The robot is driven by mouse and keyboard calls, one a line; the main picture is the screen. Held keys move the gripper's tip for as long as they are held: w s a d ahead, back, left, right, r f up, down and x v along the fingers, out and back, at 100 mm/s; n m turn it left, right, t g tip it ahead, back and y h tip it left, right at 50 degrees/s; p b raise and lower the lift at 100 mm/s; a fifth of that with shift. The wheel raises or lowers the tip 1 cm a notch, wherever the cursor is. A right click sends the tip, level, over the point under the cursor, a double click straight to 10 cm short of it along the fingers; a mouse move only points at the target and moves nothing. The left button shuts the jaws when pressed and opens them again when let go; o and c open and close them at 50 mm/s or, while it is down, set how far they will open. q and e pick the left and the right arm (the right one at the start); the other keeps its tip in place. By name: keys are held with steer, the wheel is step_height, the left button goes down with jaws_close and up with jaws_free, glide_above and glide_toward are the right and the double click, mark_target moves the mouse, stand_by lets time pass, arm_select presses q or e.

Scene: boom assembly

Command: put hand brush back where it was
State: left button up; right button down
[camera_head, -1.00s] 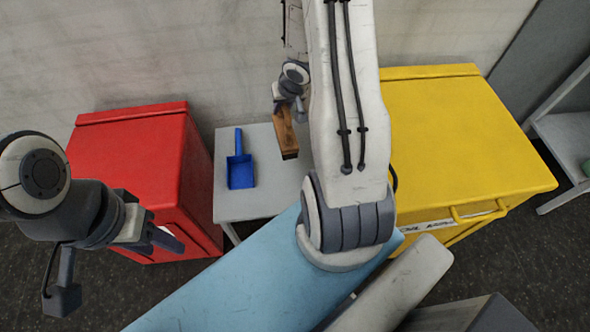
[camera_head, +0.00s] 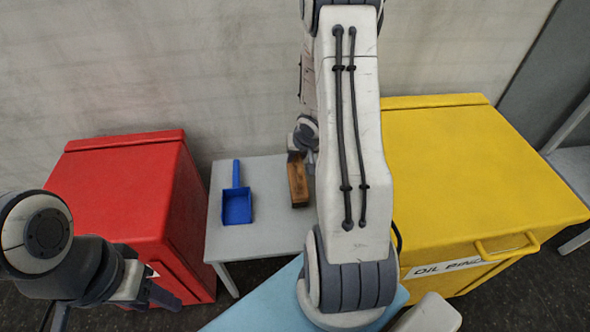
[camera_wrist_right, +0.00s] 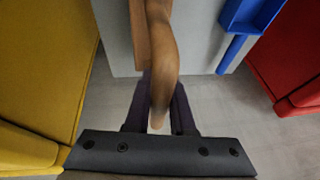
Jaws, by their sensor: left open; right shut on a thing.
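The hand brush (camera_head: 298,183) has a brown wooden body and is at the right part of the small grey table in the head view. It fills the middle of the right wrist view (camera_wrist_right: 155,50). My right gripper (camera_wrist_right: 160,105) is shut on its handle end; in the head view the forearm partly hides this gripper. I cannot tell whether the brush touches the table top. My left gripper (camera_head: 160,292) is open and empty, in front of the red bin, away from the brush.
A blue dustpan (camera_head: 237,206) lies on the grey table (camera_head: 262,238), left of the brush. A red bin (camera_head: 120,190) stands left of the table and a yellow oil bin (camera_head: 460,190) stands right. A wall is close behind. Some table top between dustpan and brush is free.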

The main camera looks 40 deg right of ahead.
mark_target(292, 171)
steer(key=shift+f+b, duration=0.9)
steer(key=shift+f, duration=0.55)
steer(key=shift+f, duration=0.15)
steer(key=c, duration=0.8)
jaws_free()
steer(key=shift+o, duration=0.2)
